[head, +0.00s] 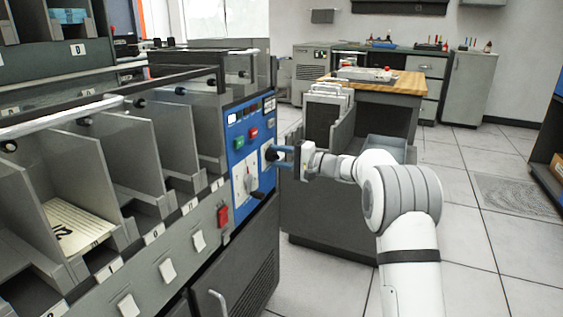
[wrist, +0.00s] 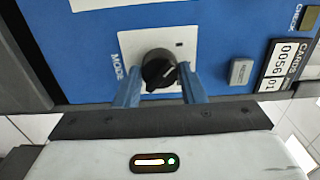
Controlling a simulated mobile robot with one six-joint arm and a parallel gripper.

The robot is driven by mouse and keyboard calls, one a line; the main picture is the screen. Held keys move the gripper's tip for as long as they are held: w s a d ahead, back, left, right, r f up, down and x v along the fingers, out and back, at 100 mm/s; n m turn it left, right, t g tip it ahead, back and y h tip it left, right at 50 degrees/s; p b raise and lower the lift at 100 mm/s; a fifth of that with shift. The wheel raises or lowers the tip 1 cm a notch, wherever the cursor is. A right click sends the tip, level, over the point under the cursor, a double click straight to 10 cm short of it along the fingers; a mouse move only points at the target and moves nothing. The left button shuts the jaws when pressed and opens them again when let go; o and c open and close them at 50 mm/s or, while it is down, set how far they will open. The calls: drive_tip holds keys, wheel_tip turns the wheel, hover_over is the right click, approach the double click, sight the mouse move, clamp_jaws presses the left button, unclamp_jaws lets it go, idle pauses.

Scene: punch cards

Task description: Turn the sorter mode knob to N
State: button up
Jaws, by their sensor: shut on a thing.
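The sorter mode knob (wrist: 157,66) is a round black knob on a white plate marked MODE, on the blue panel. A short pale pointer line on it slants to the upper right in the wrist view. My gripper (wrist: 160,82) has its two blue fingers on either side of the knob, shut on it. In the head view, my gripper (head: 276,157) reaches the blue control panel (head: 240,119) from the right, and its fingers largely hide the knob. I cannot read any position letters around the knob.
A grey button (wrist: 241,72) and a cards counter (wrist: 288,66) sit right of the knob. Sorter bins fill the left. A wood-topped desk (head: 398,84) stands behind my arm. Floor at right is clear.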

drive_tip(key=shift+s+a, duration=0.1)
drive_tip(key=shift+a, duration=0.2)
drive_tip(key=o, duration=0.7)
drive_tip(key=shift+c, duration=0.2)
drive_tip(key=o, duration=0.3)
drive_tip(key=shift+d, duration=0.1)
drive_tip(key=shift+d, duration=0.1)
drive_tip(key=p+v, duration=0.2)
drive_tip(key=v, duration=0.5)
drive_tip(key=shift+d+p, duration=0.3)
